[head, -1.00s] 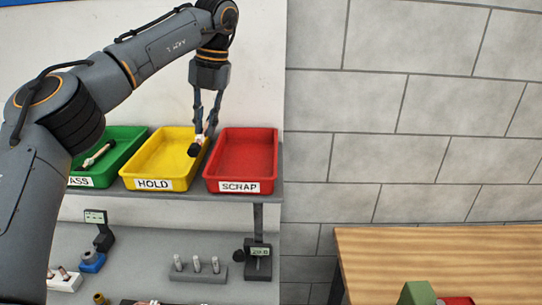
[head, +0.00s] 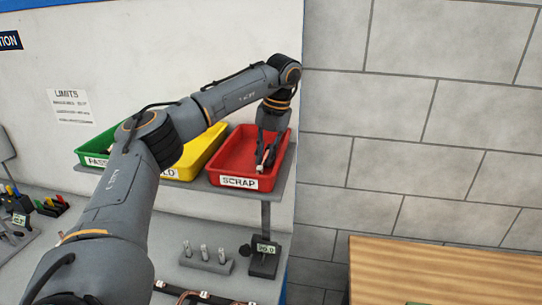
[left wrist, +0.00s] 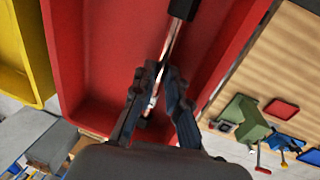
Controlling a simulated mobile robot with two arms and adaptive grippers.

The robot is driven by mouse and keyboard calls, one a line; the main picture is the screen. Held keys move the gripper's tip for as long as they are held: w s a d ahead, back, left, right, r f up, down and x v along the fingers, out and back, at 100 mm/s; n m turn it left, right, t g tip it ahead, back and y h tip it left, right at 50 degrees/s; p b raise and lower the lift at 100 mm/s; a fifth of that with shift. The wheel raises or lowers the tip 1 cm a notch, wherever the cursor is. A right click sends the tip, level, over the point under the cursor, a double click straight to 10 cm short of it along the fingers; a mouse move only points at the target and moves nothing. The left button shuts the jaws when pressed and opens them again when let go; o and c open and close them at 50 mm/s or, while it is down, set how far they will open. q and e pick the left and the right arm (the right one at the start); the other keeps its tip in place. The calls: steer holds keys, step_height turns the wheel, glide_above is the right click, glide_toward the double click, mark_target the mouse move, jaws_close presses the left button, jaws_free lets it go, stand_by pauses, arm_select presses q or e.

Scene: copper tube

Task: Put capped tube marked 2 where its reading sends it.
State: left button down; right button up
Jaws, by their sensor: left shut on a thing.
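My left gripper (head: 264,160) is shut on the capped tube (left wrist: 172,48), a slim copper tube with a black cap (left wrist: 182,8). It holds the tube in or just above the red SCRAP tray (head: 234,163); I cannot tell whether the tube touches the bottom. The red tray also shows below the gripper in the left wrist view (left wrist: 85,50). The mark on the tube cannot be read. The yellow tray (head: 207,147), its label partly hidden by my arm, and the green PASS tray (head: 88,151) stand to the left. My right gripper is not in view.
Below the shelf are a rack with several small upright pieces (head: 206,262) and a gauge with a small display (head: 264,255). A limits sheet (head: 73,108) hangs on the wall. A wooden table (head: 430,270) is at the right, holding a green block (left wrist: 240,115).

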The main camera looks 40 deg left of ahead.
arm_select(q)
steer(key=shift+d, duration=0.15)
steer(key=shift+s+r, duration=0.15)
steer(key=shift+s, duration=0.2)
steer(key=shift+f, duration=0.2)
steer(key=c, duration=1.6)
jaws_free()
steer(key=shift+a, duration=0.2)
steer(key=shift+c, duration=0.2)
steer(key=shift+w, duration=0.2)
steer(key=shift+d, duration=0.1)
steer(key=shift+r, duration=0.4)
step_height(320, 180, up, 11)
steer(key=w+d, duration=0.1)
steer(key=d, duration=0.1)
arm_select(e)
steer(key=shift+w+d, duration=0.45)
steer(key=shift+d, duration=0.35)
